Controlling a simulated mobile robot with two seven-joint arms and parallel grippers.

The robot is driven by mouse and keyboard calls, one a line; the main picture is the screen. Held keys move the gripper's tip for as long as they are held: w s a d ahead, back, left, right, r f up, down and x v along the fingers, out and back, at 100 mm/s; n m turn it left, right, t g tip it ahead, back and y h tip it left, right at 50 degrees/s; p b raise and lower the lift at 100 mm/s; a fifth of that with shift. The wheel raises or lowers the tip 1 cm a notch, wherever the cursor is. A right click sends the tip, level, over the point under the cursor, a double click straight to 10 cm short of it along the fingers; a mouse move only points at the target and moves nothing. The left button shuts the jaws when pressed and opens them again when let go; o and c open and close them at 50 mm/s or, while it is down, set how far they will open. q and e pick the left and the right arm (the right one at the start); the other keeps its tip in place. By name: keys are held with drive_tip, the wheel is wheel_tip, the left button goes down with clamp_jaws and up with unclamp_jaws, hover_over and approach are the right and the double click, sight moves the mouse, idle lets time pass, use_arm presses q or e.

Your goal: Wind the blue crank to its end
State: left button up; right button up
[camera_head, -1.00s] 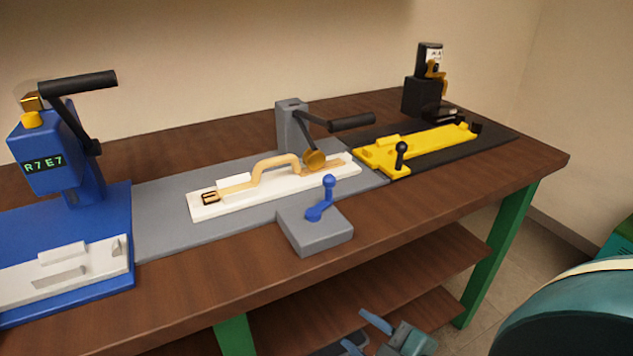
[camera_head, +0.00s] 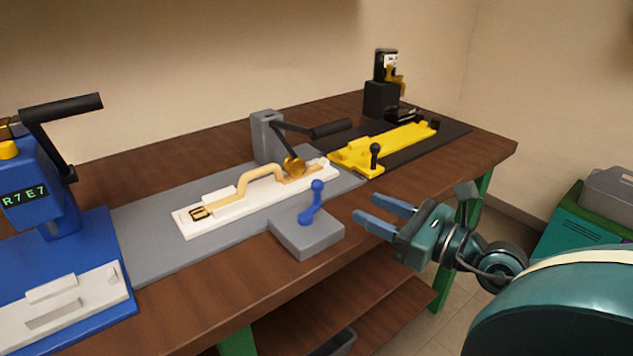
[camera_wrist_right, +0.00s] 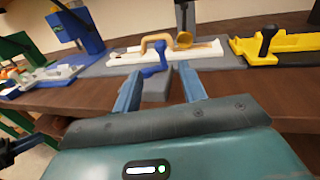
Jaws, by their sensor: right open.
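The blue crank (camera_head: 312,202) stands on a grey block (camera_head: 307,236) near the front edge of the bench, its knob upright at the top of a slanting arm. My right gripper (camera_head: 370,214) is open and empty, to the right of the crank and apart from it, with its fingers pointing left. In the right wrist view the crank (camera_wrist_right: 154,58) shows ahead, beyond and between the two open fingers (camera_wrist_right: 158,85).
Behind the crank lies a white fixture (camera_head: 255,203) with a tan handle-shaped piece (camera_head: 262,169) and a grey lever press (camera_head: 267,135). A yellow fixture (camera_head: 395,148) is at the right. A blue press (camera_head: 35,190) is at the left. Bench space right of the crank is clear.

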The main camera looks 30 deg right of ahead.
sight(322, 188)
drive_tip(key=p+x, duration=0.3)
drive_tip(key=x, duration=0.2)
drive_tip(key=shift+w+a+p, duration=0.15)
drive_tip(key=shift+w+p, duration=0.2)
drive_tip(key=shift+x, duration=1.1)
drive_tip(key=shift+p+x, duration=0.55)
drive_tip(key=shift+x, duration=1.05)
use_arm(q)
drive_tip(key=shift+w+d+g, duration=0.55)
drive_tip(key=shift+d+g, duration=0.2)
drive_tip(key=shift+g, duration=0.15)
use_arm(e)
drive_tip(key=shift+x, duration=0.8)
drive_tip(key=shift+f, duration=0.1)
drive_tip(key=shift+c, duration=0.3)
clamp_jaws()
